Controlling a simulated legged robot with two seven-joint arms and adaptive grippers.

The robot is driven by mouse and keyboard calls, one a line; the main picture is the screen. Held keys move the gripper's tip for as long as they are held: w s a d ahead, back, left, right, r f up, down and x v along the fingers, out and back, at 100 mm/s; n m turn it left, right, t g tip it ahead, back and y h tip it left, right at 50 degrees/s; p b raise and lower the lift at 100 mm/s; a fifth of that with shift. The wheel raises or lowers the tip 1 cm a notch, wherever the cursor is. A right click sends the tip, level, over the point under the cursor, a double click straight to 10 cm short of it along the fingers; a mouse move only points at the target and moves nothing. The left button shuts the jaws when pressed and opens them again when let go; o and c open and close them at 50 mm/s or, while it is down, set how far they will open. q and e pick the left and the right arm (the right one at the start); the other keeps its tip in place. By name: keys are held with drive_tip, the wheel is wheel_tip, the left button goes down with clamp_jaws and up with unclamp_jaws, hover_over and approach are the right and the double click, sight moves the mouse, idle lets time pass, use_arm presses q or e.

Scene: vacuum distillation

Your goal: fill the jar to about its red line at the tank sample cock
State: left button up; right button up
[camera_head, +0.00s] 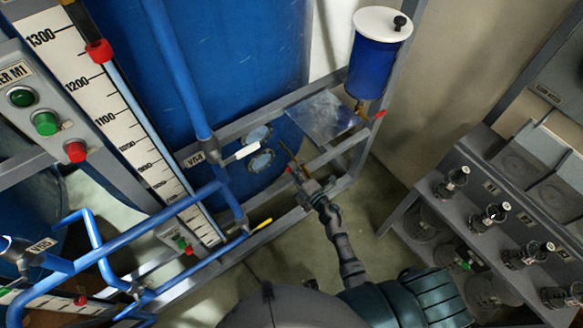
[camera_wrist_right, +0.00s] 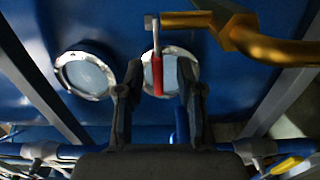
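The sample cock is a brass pipe fitting (camera_wrist_right: 235,32) with a red-tipped lever (camera_wrist_right: 157,75) in the right wrist view. In the head view a brass piece (camera_head: 286,150) shows in front of the blue tank (camera_head: 262,60). My right gripper (camera_head: 294,172) reaches up to it. In the wrist view the gripper (camera_wrist_right: 157,95) has its two fingers apart, and the red lever appears between and beyond them. I cannot tell whether they touch it. I cannot make out the jar or its red line in either view. My left gripper is not in view.
Two round sight glasses (camera_head: 257,135) are on the tank. A blue canister (camera_head: 374,65) with a white lid and brass tap stands at upper right. Blue pipes (camera_head: 150,225) and a scale board (camera_head: 110,110) fill the left. A grey rack (camera_head: 490,210) with several black-knobbed fittings is at right.

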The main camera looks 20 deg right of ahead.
drive_tip(key=shift+w+a, duration=0.2)
drive_tip(key=shift+w, duration=0.5)
drive_tip(key=shift+a, duration=0.15)
drive_tip(key=shift+a, duration=0.1)
clamp_jaws()
drive_tip(key=shift+s, duration=0.1)
